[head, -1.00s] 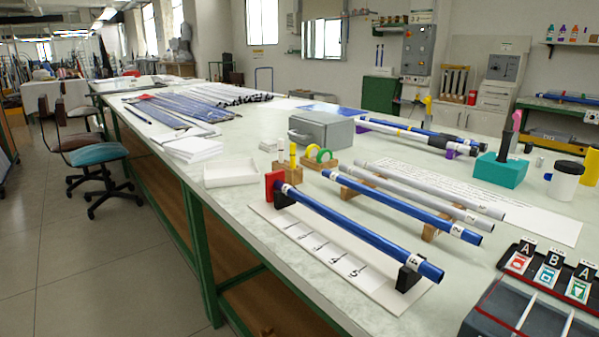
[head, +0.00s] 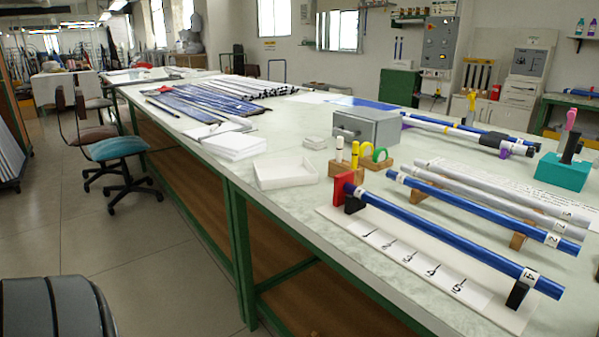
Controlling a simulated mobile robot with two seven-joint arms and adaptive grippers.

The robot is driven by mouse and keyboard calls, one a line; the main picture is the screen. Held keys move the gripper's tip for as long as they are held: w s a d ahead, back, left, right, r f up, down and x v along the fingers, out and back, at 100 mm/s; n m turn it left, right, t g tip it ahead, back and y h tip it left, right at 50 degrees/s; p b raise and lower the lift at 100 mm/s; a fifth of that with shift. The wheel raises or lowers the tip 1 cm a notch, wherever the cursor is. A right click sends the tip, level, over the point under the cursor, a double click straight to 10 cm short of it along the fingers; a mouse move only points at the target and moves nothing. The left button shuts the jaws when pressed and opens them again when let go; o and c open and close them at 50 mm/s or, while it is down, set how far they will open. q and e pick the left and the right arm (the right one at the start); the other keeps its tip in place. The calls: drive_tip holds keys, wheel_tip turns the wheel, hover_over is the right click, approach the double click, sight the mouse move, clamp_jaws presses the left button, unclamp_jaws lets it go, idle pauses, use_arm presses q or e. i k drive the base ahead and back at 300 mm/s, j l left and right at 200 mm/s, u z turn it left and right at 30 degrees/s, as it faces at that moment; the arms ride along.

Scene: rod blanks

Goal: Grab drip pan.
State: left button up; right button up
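A shallow white open tray (head: 285,181), the only pan-like thing I make out, lies near the front edge of the long table. It is upright and looks empty; I cannot tell for sure that it is the drip pan. Neither of my grippers is in view, and nothing touches the tray.
The green-framed table (head: 290,202) carries a paper stack (head: 234,146) left of the tray. A wooden holder (head: 343,167) with markers, a grey metal box (head: 366,127) and a blue rod (head: 440,240) on a white board are to its right. A teal-seated chair (head: 118,148) stands on the floor at left.

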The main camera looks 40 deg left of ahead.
sight(285, 172)
drive_tip(key=k+j+z, duration=0.15)
drive_tip(key=j, duration=0.2)
drive_tip(key=k+j+z, duration=0.15)
drive_tip(key=j, duration=0.2)
drive_tip(key=k+j+z, duration=0.2)
drive_tip(key=j, duration=0.15)
drive_tip(key=k+j, duration=0.2)
drive_tip(key=j, duration=0.2)
drive_tip(key=k+j+z, duration=0.1)
drive_tip(key=j, duration=0.3)
drive_tip(key=k+j, duration=0.25)
drive_tip(key=j, duration=0.15)
drive_tip(key=k+j+z, duration=0.1)
drive_tip(key=j, duration=0.3)
drive_tip(key=k+j, duration=0.3)
